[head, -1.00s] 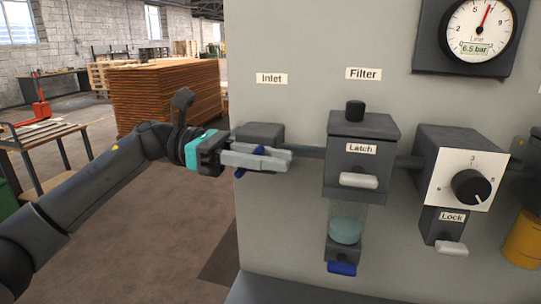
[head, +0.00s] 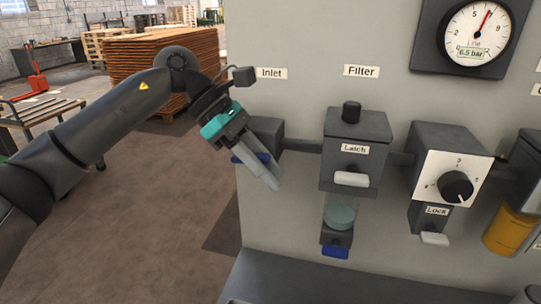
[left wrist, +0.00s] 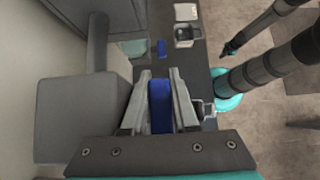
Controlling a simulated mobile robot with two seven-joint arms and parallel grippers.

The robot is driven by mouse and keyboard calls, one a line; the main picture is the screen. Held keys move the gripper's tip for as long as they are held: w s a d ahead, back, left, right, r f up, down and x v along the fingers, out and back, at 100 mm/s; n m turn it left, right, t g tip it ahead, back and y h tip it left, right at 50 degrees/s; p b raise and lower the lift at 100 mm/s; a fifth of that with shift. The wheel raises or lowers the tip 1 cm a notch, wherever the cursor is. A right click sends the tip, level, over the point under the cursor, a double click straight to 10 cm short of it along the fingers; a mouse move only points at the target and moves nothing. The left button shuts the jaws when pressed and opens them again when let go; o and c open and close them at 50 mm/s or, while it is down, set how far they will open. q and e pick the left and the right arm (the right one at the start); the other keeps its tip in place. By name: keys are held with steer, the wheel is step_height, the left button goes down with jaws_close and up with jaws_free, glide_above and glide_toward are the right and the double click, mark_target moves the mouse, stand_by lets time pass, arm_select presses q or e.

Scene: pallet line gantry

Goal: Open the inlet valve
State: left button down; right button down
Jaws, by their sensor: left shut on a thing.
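The inlet valve is a dark grey block (head: 266,132) on the panel under the "Inlet" label (head: 272,72). Its blue handle (head: 262,157) shows partly behind my fingers in the head view. My left gripper (head: 270,181) is shut on the handle, its fingers pointing steeply down and to the right. In the left wrist view the blue handle (left wrist: 160,106) lies between the two grey fingers, with the valve block (left wrist: 80,120) beside them. In that view a dark arm of mine ends in a small, unclear right gripper (left wrist: 228,49).
Right of the inlet stand the filter (head: 356,135) with its white latch (head: 351,179), a regulator knob (head: 456,186) with a lock tab, and a yellow part (head: 508,231). The gauge (head: 478,38) reads 6.5 bar. A grey ledge (head: 330,284) runs below.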

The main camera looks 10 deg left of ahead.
arm_select(q)
steer(key=shift+a+f+y+p, duration=0.1)
steer(key=shift+y+p, duration=0.25)
steer(key=shift+y, duration=0.35)
steer(key=shift+f, duration=0.1)
steer(key=c, duration=0.7)
jaws_free()
steer(key=p+v, duration=0.1)
steer(key=v, duration=1.4)
steer(key=shift+s+r, duration=0.15)
steer(key=shift+r, duration=0.1)
